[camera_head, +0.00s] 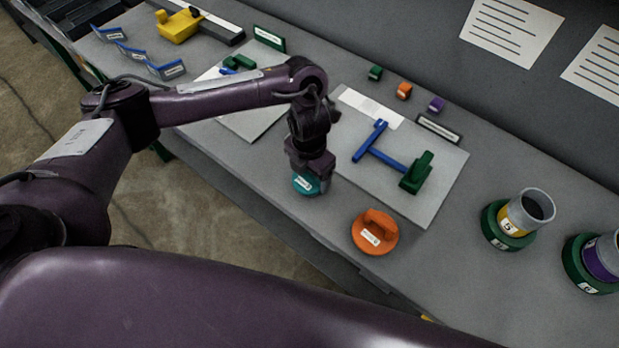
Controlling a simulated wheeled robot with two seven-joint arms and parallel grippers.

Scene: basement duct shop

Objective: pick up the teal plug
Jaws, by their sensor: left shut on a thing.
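The teal plug (304,188) is at the front edge of the grey bench, directly under my left gripper (309,172). It is a round disc with a small white label; its upper part is hidden by the gripper. My left gripper points down and is shut on the teal plug. I cannot tell whether the plug touches the bench or is slightly above it. My right gripper is not in view.
An orange plug (374,233) with a handle sits close by on the right. A white board (440,190) with blue and green parts lies behind. Green-based cups (509,222) stand at the right. Small green, orange and purple blocks (404,91) are at the back.

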